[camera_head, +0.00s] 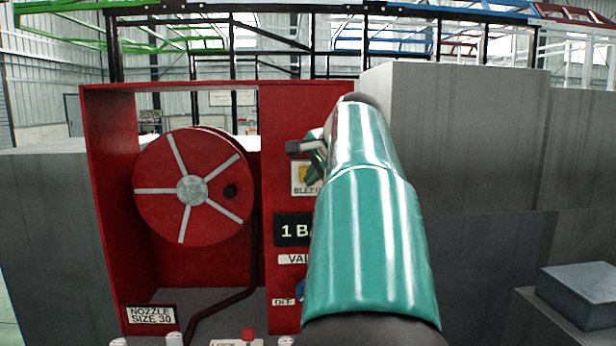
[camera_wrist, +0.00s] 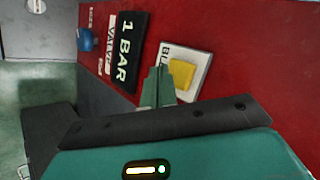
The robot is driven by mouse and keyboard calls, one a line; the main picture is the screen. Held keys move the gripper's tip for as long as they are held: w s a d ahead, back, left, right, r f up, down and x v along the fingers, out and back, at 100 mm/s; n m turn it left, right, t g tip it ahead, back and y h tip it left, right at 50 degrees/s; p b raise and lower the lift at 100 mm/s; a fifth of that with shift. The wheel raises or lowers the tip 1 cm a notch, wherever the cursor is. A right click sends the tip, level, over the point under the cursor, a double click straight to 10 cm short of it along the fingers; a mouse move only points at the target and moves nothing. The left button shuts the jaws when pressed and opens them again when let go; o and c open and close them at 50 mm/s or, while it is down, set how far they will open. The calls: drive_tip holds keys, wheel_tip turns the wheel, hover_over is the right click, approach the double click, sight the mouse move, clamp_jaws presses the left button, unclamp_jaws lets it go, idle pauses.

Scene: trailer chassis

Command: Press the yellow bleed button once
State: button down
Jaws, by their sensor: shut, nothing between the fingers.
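The yellow bleed button (camera_wrist: 185,78) sits on a white plate (camera_wrist: 200,72) on the red panel. In the head view the button (camera_head: 303,174) shows just left of my arm, above the partly hidden "BLEED" lettering. My gripper (camera_wrist: 159,76) is shut and empty, its green fingers pointing at the panel. In the wrist view the fingertips are just left of the button, overlapping the plate's edge. In the head view my gripper (camera_head: 315,168) partly covers the button. I cannot tell whether the fingertips touch the panel or button.
Below the plate is a black "1 BAR" display (camera_head: 292,230). A blue knob (camera_wrist: 85,40) is near the valve labels. A red hose reel (camera_head: 185,188) stands left in the red cabinet. Grey blocks (camera_head: 455,140) stand to the right. My arm hides part of the panel.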

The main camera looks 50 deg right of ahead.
drive_tip(key=s+a, duration=0.2)
drive_tip(key=a, duration=0.1)
drive_tip(key=shift+s+a, duration=0.15)
drive_tip(key=shift+s, duration=0.25)
idle(0.7)
drive_tip(key=w+a+f+n+y, duration=0.1)
drive_tip(key=w+a+f+n, duration=0.15)
drive_tip(key=a, duration=0.45)
drive_tip(key=w+a+f+n+y, duration=0.1)
drive_tip(key=a+f+n, duration=0.25)
drive_tip(key=a, duration=0.35)
drive_tip(key=s+a+f+n+g+y, duration=0.1)
drive_tip(key=s+a+f+n, duration=0.3)
drive_tip(key=a+f+n, duration=0.3)
drive_tip(key=s+a+f+n+g+y, duration=0.1)
drive_tip(key=s+a+f+n, duration=0.4)
drive_tip(key=a+f, duration=1.1)
drive_tip(key=a+n+g, duration=0.1)
drive_tip(key=a+n, duration=0.1)
drive_tip(key=a, duration=0.1)
drive_tip(key=shift+s+f+n, duration=0.15)
drive_tip(key=shift+s+n, duration=0.05)
drive_tip(key=shift+n, duration=0.2)
